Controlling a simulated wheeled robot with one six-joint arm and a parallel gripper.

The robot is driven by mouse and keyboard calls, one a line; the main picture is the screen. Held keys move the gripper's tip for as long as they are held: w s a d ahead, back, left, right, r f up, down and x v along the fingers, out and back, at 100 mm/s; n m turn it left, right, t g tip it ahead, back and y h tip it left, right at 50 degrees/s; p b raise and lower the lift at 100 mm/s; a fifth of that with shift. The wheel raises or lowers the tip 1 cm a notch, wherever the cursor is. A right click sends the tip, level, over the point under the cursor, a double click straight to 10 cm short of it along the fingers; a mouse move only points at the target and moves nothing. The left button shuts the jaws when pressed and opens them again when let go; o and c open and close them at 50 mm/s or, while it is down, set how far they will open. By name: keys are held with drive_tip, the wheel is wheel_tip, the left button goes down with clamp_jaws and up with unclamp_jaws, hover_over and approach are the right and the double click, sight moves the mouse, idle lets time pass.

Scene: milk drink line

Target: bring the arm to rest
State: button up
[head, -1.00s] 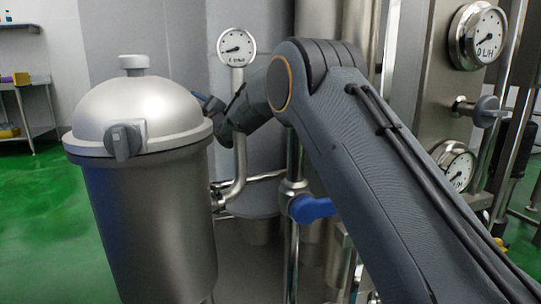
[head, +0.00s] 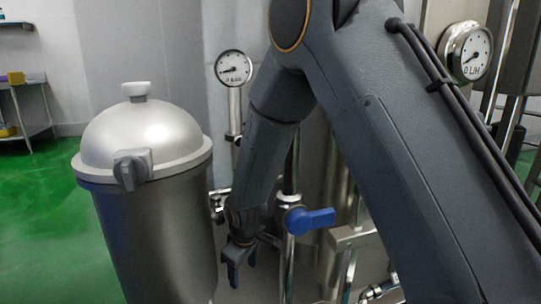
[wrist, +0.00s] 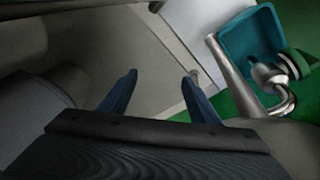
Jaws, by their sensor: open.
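My gripper (head: 240,268) hangs at the end of my bent arm, pointing down, just right of the steel tank's body in the head view. In the wrist view my gripper (wrist: 158,78) shows two blue fingers set apart with nothing between them. Below the fingers is a pale grey surface. My arm crosses the head view from the upper middle to the lower right and hides part of the pipework.
A domed steel tank (head: 148,235) stands close on the left. A blue valve handle (head: 310,220) is right of my forearm. Gauges (head: 233,68) (head: 466,52) stand behind. A teal bin (wrist: 249,50) and a bent steel pipe (wrist: 272,80) are at upper right in the wrist view.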

drive_tip(key=s+d+r+m+g+b, duration=0.1)
drive_tip(key=s+d+r+m+b, duration=0.15)
drive_tip(key=s+r, duration=1.3)
drive_tip(key=s+d+r+m+g+b, duration=0.1)
drive_tip(key=s+d+r+m+g, duration=0.15)
drive_tip(key=s, duration=1.35)
drive_tip(key=d+r+m+p, duration=0.2)
drive_tip(key=d+r+p, duration=0.5)
drive_tip(key=p, duration=0.5)
drive_tip(key=w+d+r+m+p, duration=0.1)
drive_tip(key=d+r+m+p, duration=0.1)
drive_tip(key=d+r+p, duration=0.5)
drive_tip(key=d+r+m+h+p, duration=0.1)
drive_tip(key=d+r+p, duration=0.6)
drive_tip(key=r+p, duration=0.7)
drive_tip(key=shift+w+r+m+t+p, duration=0.15)
drive_tip(key=shift+m+t+p, duration=0.4)
drive_tip(key=shift+p, duration=1.7)
drive_tip(key=shift+a, duration=0.1)
